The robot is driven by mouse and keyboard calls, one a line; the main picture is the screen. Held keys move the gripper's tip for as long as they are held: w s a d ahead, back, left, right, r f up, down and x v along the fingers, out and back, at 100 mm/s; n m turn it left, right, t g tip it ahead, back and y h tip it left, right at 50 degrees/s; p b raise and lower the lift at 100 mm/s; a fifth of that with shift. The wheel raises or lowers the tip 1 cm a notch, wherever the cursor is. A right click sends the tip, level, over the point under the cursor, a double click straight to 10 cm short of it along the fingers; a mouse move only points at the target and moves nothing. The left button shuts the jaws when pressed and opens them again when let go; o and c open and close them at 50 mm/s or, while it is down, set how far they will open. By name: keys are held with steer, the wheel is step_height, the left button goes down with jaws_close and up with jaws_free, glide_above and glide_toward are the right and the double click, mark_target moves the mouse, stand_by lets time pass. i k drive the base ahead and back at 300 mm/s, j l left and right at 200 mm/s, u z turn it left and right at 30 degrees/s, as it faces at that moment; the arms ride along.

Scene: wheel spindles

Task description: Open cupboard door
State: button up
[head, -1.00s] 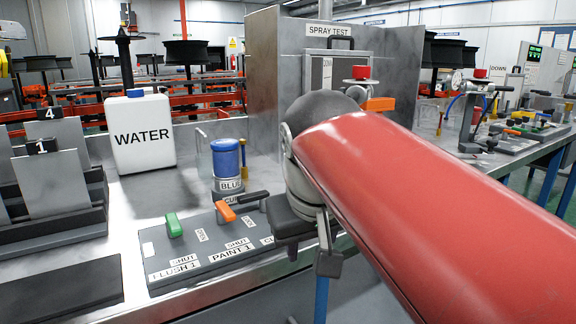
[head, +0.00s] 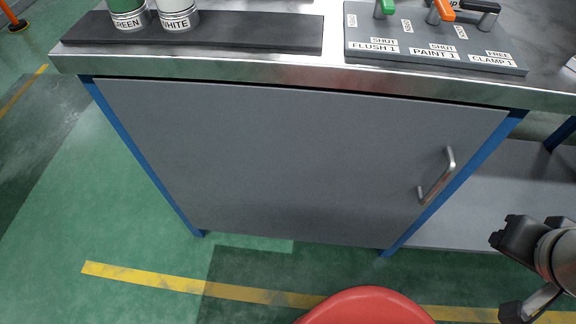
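The cupboard door (head: 280,165) is a wide grey panel under the bench top, set in a blue frame, and it looks shut. Its handle (head: 450,165) is a slanting metal bar near the door's right edge. My gripper (head: 503,275) is at the lower right, to the right of and below the handle in the picture. Its two dark fingers are spread apart with nothing between them. It is apart from the handle and the door.
The metal bench top (head: 280,71) overhangs the door. On it are a dark tray (head: 260,32) with green and white pots and a lever panel (head: 400,60). Open shelving (head: 500,190) lies right of the door.

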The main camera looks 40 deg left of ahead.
mark_target(340, 167)
steer(key=u, duration=1.9)
steer(key=k+j+u, duration=0.1)
steer(key=k, duration=0.35)
steer(key=k+j, duration=0.3)
steer(key=k, duration=0.15)
steer(key=l+u, duration=0.05)
